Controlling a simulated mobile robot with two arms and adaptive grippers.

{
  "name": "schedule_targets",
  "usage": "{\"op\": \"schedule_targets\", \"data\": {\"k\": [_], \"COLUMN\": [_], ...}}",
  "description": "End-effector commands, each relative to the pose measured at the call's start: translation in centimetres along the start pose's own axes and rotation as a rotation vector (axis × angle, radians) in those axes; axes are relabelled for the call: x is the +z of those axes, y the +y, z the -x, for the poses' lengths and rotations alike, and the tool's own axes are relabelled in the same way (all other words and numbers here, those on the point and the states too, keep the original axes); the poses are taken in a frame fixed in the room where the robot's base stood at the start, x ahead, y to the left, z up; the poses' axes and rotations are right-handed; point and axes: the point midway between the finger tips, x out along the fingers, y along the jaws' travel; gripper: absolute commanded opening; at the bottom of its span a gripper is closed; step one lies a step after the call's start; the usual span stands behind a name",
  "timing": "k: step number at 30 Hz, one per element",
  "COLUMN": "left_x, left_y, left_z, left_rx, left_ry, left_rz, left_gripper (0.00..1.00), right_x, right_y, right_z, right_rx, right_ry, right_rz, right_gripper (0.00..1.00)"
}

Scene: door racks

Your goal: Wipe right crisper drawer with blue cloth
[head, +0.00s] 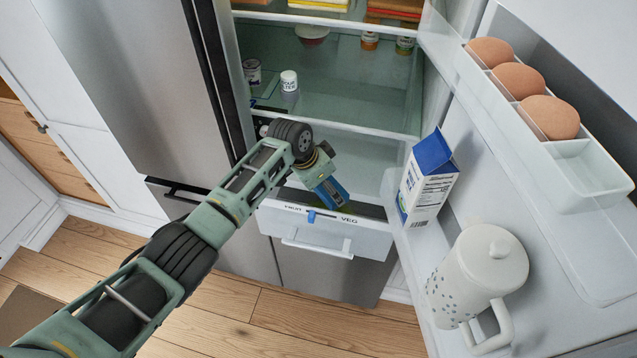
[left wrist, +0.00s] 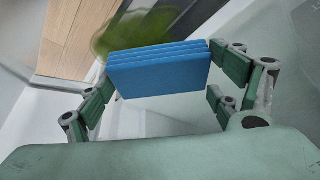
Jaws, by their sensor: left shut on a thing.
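The blue cloth (left wrist: 158,70) is a folded, layered block held between the fingers of my left gripper (left wrist: 162,78) in the left wrist view. In the head view my left gripper (head: 324,178) reaches into the open fridge, and the cloth (head: 331,191) shows at its end. The crisper drawer (head: 330,236) with the "VEG" label is pulled out below, and the cloth is over its opening. I cannot tell if the cloth touches the drawer. A blurred green thing (left wrist: 125,35) shows behind the cloth. My right gripper is not in view.
The open fridge door at right holds a milk carton (head: 428,180), a white jug (head: 478,275) and brown eggs (head: 518,80). A white bottle (head: 289,82) and a can (head: 252,71) stand on a shelf above. Wood floor (head: 270,312) lies in front.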

Motion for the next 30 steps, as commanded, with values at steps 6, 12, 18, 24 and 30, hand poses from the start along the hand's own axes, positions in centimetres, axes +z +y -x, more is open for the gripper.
{"op": "schedule_targets", "data": {"k": [6,12,18,24,30], "left_x": [-0.9,-1.5,-2.7,-3.3,-3.9], "left_y": [1.0,1.7,3.0,3.7,4.3], "left_z": [-0.3,-0.4,-0.8,-1.0,-1.2], "left_rx": [0.000,0.001,0.001,-0.001,0.000], "left_ry": [0.000,0.001,0.002,0.000,0.001], "left_rz": [-0.001,-0.002,-0.003,-0.001,-0.003], "left_gripper": [0.64,0.64,0.64,0.64,0.64], "right_x": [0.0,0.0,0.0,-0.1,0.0], "right_y": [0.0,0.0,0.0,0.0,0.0], "right_z": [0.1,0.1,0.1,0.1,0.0], "right_rx": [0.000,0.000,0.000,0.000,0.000], "right_ry": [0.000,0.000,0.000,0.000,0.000], "right_rz": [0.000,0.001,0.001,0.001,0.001], "right_gripper": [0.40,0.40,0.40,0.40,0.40]}}
